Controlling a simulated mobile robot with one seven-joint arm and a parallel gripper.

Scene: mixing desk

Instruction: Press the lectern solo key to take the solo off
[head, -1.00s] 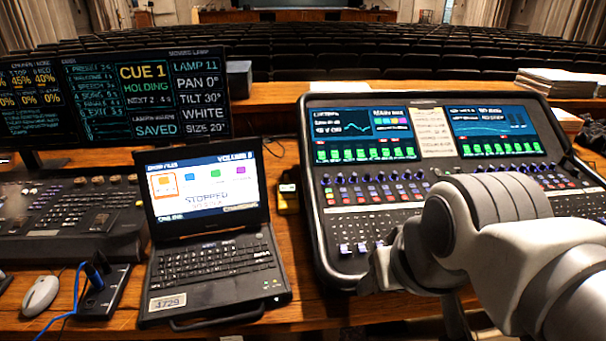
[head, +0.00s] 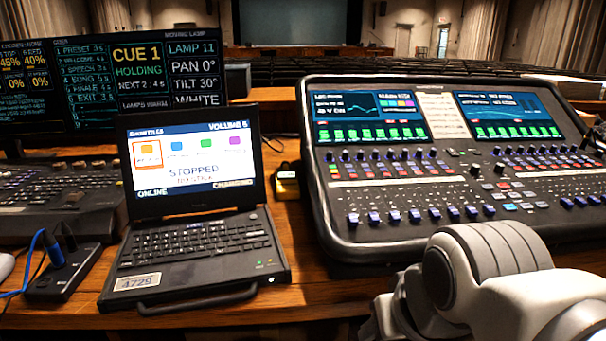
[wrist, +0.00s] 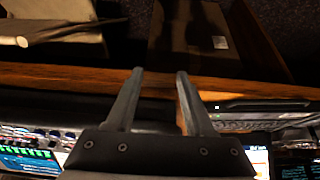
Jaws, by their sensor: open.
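The mixing desk (head: 400,235) stands at the right in the head view, with two lit screens, rows of coloured knobs, small keys and blue-capped faders. Its key labels are too small to read, so I cannot tell which is the lectern solo key or whether it is lit. My arm enters at the lower right, in front of the desk's near edge; my gripper is out of the head view. In the wrist view my gripper (wrist: 160,74) is open and empty, its two fingers apart over the wooden table edge. Part of the desk shows at the lower left there, apart from the fingers.
A cue monitor (head: 130,75), a lighting console (head: 60,200) and a black box with a blue cable (head: 62,272) stand farther left. Papers (head: 560,82) lie behind the desk.

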